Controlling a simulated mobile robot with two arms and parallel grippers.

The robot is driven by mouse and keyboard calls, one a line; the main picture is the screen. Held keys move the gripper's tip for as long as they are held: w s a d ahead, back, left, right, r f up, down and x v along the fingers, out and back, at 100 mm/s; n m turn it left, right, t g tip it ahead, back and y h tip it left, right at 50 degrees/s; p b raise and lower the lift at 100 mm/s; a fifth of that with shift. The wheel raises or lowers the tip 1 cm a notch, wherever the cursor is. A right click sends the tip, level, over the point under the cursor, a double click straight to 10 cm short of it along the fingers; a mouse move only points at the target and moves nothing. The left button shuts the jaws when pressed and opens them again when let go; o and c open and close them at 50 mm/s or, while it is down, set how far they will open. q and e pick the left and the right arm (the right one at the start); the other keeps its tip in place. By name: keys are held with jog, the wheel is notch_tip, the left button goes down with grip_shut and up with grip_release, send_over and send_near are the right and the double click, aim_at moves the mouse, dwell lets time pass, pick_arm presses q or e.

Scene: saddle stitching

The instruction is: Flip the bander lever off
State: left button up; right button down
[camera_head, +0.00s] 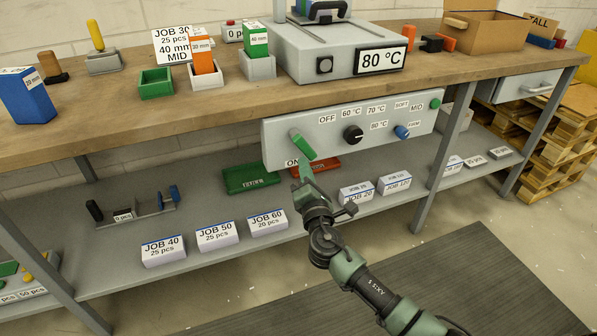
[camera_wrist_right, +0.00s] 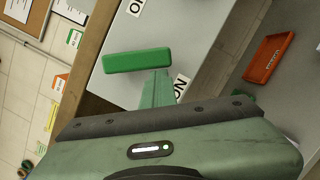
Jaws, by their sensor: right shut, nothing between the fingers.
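The bander control panel (camera_head: 375,122) hangs under the front edge of the workbench. Its green lever (camera_head: 304,146) is at the panel's left end, with its handle slanting down to the right. The OFF label (camera_head: 327,119) is above and right of it; the ON label (camera_head: 291,163) is below it. My right gripper (camera_head: 305,173) is shut and empty, just below the handle. In the right wrist view the green lever (camera_wrist_right: 138,60) lies across just beyond the fingertips (camera_wrist_right: 157,75). I cannot tell whether they touch it. My left gripper is out of view.
The panel also carries a black knob (camera_head: 352,135), a blue knob (camera_head: 402,132) and a green button (camera_head: 435,104). The bander (camera_head: 340,55) stands on the bench above, reading 80 °C. Green and orange trays (camera_head: 250,178) and job boxes (camera_head: 215,236) lie on the lower shelf (camera_head: 110,270).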

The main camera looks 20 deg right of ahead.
aim_at(315, 156)
jog(key=n, duration=0.1)
jog(key=d+n, duration=0.1)
jog(key=d+n+y, duration=0.1)
jog(key=shift+r+t+b, duration=0.25)
jog(key=shift+t+b, duration=0.05)
jog(key=shift+b, duration=0.05)
jog(key=n, duration=0.1)
jog(key=d+n, duration=0.1)
jog(key=n, duration=0.1)
jog(key=shift+w+d+r+n+t+y, duration=0.1)
jog(key=shift+d+r+n+t+y, duration=0.05)
jog(key=shift+r+n+t+y, duration=0.2)
jog(key=shift+d+r+n+y, duration=0.3)
jog(key=shift+r+n+y, duration=0.1)
jog(key=shift+n, duration=0.8)
jog(key=shift+d+r+n+y, duration=0.35)
jog(key=shift+r+n+y, duration=0.1)
jog(key=shift+n, duration=0.7)
jog(key=shift+d+r+n+y, duration=0.3)
jog(key=shift+r+n+y, duration=0.1)
jog(key=shift+n, duration=0.8)
